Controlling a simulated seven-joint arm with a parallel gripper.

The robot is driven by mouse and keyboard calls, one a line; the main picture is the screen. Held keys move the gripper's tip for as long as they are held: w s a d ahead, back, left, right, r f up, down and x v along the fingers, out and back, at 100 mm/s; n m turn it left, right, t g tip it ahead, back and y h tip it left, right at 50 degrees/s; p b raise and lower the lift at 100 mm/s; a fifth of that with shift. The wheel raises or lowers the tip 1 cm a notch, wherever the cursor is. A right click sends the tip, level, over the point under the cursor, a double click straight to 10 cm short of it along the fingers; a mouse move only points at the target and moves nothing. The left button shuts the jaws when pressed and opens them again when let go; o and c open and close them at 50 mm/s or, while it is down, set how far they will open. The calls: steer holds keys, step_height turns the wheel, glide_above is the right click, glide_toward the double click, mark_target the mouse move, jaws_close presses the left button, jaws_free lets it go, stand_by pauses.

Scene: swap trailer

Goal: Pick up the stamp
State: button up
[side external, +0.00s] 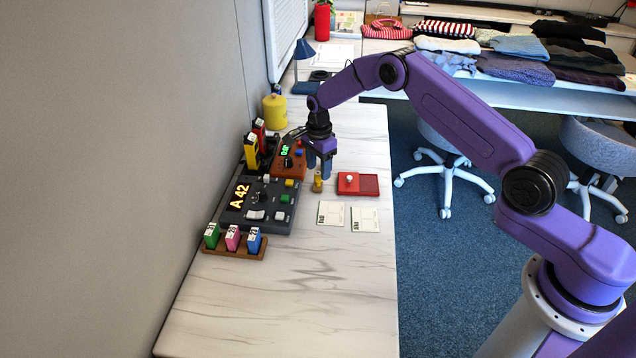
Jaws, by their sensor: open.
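A small yellow-brown upright piece (318,186), which looks like the stamp, stands on the white marbled table (300,310). My gripper (319,170) points down directly above it. The fingers are apart, and their tips are close to its top. I cannot tell from this view whether the fingers reach around it or touch it. Its upper part is partly hidden by the fingers. Just right of it lies a red case (347,186) with a white knob and a darker red pad.
Two printed cards (331,213) lie in front of the gripper. A dark console (262,222) reading "A 42" and an orange-brown box (287,170) stand to the left. A wooden rack (233,249) holds coloured blocks. A yellow canister (275,111) stands behind. The table's front is clear.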

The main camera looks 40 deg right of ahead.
mark_target(318, 173)
step_height(318, 173, down, 4)
steer(key=shift+f, duration=0.1)
jaws_close()
stand_by(0.4)
